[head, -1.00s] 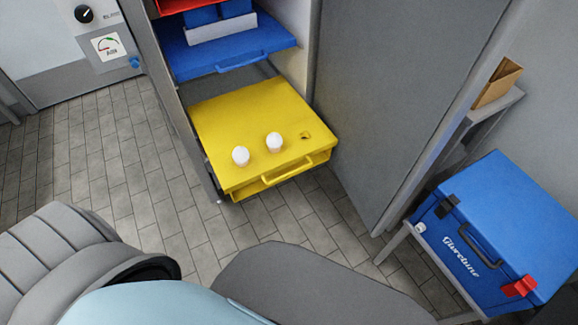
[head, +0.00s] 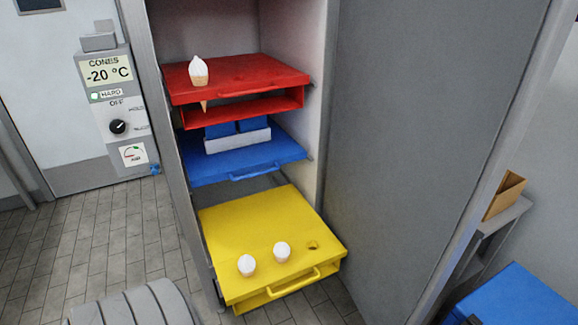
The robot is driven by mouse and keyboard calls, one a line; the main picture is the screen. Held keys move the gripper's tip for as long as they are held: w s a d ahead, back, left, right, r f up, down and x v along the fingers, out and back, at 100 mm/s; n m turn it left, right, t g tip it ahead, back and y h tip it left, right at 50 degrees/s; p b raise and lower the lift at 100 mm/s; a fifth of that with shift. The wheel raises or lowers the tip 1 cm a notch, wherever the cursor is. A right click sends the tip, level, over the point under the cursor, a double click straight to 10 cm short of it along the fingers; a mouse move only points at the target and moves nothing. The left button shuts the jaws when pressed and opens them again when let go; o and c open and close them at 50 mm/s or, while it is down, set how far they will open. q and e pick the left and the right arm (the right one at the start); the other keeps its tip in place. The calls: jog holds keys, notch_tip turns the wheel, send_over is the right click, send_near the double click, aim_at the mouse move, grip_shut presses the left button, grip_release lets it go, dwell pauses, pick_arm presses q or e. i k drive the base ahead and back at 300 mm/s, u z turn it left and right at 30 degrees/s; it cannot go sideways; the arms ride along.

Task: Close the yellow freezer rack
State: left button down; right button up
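The yellow rack (head: 262,230) is the lowest one in the freezer and sticks out past the front of the cabinet. A handle (head: 292,284) runs along its front edge. Two white-topped cones (head: 246,265) stand in it near the front, and an empty hole (head: 313,245) is to their right. Neither of my grippers shows in the head view.
Above it are a blue rack (head: 243,165) with a white tray holding blue blocks and a red rack (head: 240,78) with one cone. The open grey door (head: 425,120) stands to the right. A blue box (head: 515,298) is at the lower right. A control panel (head: 118,112) is at left.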

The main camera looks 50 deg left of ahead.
aim_at(252, 225)
jog(key=z, duration=0.05)
jog(key=k, duration=0.6)
jog(key=u, duration=0.9)
jog(key=i, duration=0.5)
